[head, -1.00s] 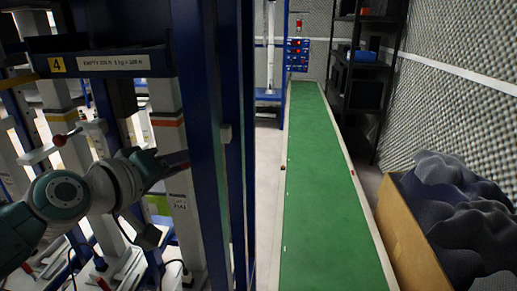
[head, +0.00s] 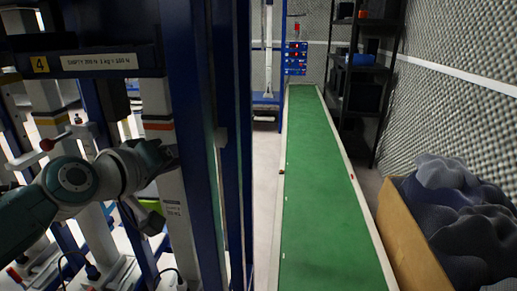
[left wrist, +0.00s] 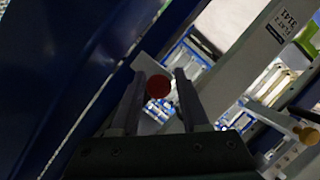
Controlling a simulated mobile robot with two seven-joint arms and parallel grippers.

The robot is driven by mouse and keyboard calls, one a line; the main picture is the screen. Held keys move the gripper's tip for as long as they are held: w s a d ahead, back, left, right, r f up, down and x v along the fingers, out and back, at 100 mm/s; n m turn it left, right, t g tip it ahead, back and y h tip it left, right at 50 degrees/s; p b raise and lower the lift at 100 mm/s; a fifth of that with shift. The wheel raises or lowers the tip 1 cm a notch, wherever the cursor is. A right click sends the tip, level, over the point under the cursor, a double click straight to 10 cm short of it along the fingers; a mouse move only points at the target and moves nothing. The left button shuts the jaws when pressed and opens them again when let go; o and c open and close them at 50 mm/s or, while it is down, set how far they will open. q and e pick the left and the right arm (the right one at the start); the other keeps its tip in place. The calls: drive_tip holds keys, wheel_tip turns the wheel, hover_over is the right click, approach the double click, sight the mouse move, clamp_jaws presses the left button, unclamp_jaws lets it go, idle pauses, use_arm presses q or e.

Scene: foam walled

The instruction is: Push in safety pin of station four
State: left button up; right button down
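Station four is the frame with the yellow label 4 (head: 40,64) at the left of the head view. A round red knob (left wrist: 158,86), possibly the safety pin's head, shows in the left wrist view. My left gripper (left wrist: 158,78) is open, with one finger on each side of the knob and a visible gap on both sides. I cannot tell how deep the knob lies between the fingers. In the head view my left gripper (head: 172,156) is at the station's grey post, its fingertips largely hidden. My right gripper is not in view.
Blue uprights (head: 197,130) stand just right of my left gripper. A white lever with a red ball (head: 47,144) is left of my arm.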

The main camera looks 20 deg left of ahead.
use_arm(q)
drive_tip(key=shift+r, duration=0.1)
drive_tip(key=shift+s+r, duration=0.1)
drive_tip(key=shift+s, duration=0.2)
drive_tip(key=p+v, duration=0.2)
drive_tip(key=v, duration=0.7)
drive_tip(key=shift+s, duration=0.2)
